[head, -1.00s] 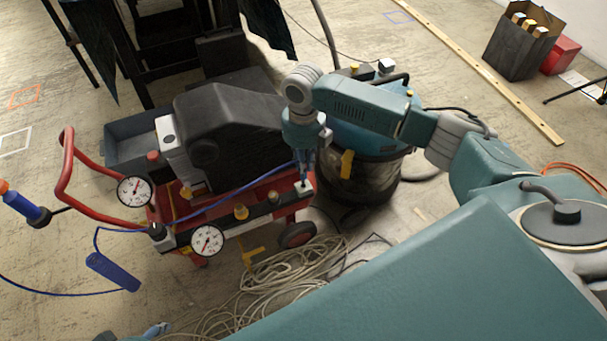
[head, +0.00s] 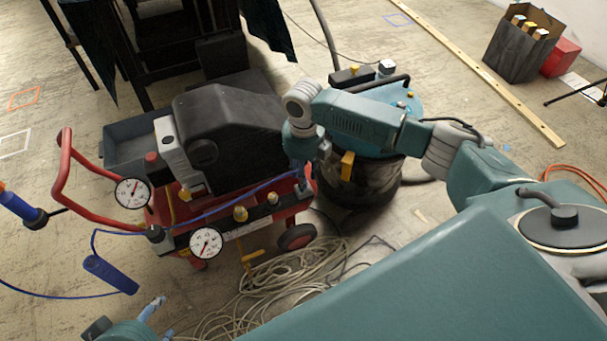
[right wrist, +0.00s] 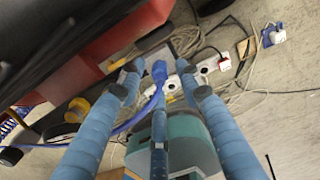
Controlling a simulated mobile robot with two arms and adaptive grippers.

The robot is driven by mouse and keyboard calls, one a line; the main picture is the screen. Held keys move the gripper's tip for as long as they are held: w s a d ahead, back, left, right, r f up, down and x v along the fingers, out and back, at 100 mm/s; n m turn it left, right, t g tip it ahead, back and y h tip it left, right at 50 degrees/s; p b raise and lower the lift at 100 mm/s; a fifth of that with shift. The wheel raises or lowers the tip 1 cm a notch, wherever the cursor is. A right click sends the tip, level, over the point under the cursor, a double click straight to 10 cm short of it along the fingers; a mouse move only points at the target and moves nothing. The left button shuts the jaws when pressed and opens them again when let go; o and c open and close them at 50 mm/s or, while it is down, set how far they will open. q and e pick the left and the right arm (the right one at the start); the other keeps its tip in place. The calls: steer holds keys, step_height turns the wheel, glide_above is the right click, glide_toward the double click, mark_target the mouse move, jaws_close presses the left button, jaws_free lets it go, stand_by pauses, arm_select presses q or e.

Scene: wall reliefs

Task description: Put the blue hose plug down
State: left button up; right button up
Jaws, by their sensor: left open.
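A thin blue hose (head: 230,203) runs across the red-framed machine (head: 158,210) to my right gripper (head: 305,188), at the right end of the red frame. In the right wrist view, the hose (right wrist: 140,117) leads up to a bright blue end, the plug (right wrist: 159,72), among the blue fingers of my right gripper (right wrist: 160,78). The outer two fingers stand apart with the middle one between them; whether they grip the plug is unclear. My left gripper (head: 152,318) is open and empty at the bottom left, partly cut off.
Two white gauges (head: 206,243) sit on the machine's front. A blue-topped drum (head: 365,180) stands close behind my right gripper. Coiled beige rope (head: 260,290) lies on the floor in front. Bare floor lies at lower left.

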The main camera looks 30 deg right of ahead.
steer(key=shift+r, duration=0.1)
steer(key=shift+r, duration=0.2)
step_height(320, 180, up, 3)
steer(key=shift+f+p, duration=0.15)
steer(key=shift+p, duration=0.35)
step_height(320, 180, up, 8)
steer(key=p, duration=0.2)
steer(key=s+a+f+m+t+y, duration=0.1)
steer(key=s+a+f+m, duration=0.4)
steer(key=s+a+m, duration=0.25)
steer(key=s+a+f+m+t+y, duration=0.1)
steer(key=s+a+f+m+y, duration=0.1)
steer(key=s+a+f+m, duration=0.35)
arm_select(q)
steer(key=s+a+g, duration=0.1)
steer(key=s+g, duration=0.1)
steer(key=s, duration=0.4)
steer(key=shift+a+f+g+y, duration=0.3)
steer(key=shift+a, duration=0.05)
arm_select(e)
steer(key=s+d+r+m+h, duration=0.1)
steer(key=s+d+m, duration=0.2)
steer(key=s+m, duration=0.3)
steer(key=s+d+r+m+t+h, duration=0.1)
steer(key=s+d+m, duration=0.3)
steer(key=m, duration=1)
steer(key=s, duration=0.3)
steer(key=shift+t+h, duration=0.3)
steer(key=shift+h, duration=0.1)
